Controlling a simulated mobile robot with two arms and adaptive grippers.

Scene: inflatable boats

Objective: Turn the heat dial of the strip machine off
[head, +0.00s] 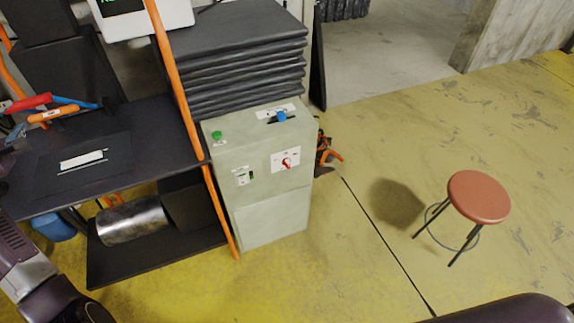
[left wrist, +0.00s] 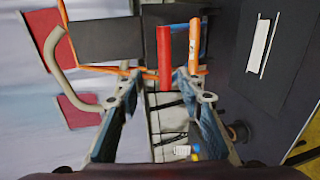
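The strip machine (head: 262,185) is a pale grey-green cabinet in the middle of the head view. A red dial (head: 287,161) sits on a white label plate on its front. The dial's pointer looks tilted; its exact setting is too small to read. My left gripper (head: 15,135) is at the far left of the head view, by the dark workbench and well away from the dial. In the left wrist view the gripper (left wrist: 158,80) is open, its two fingers apart with nothing held. A red handle shows beyond the fingertips. My right gripper is not in view.
The machine also has a green button (head: 217,135), a blue-knobbed lever (head: 281,116) and a small switch panel.

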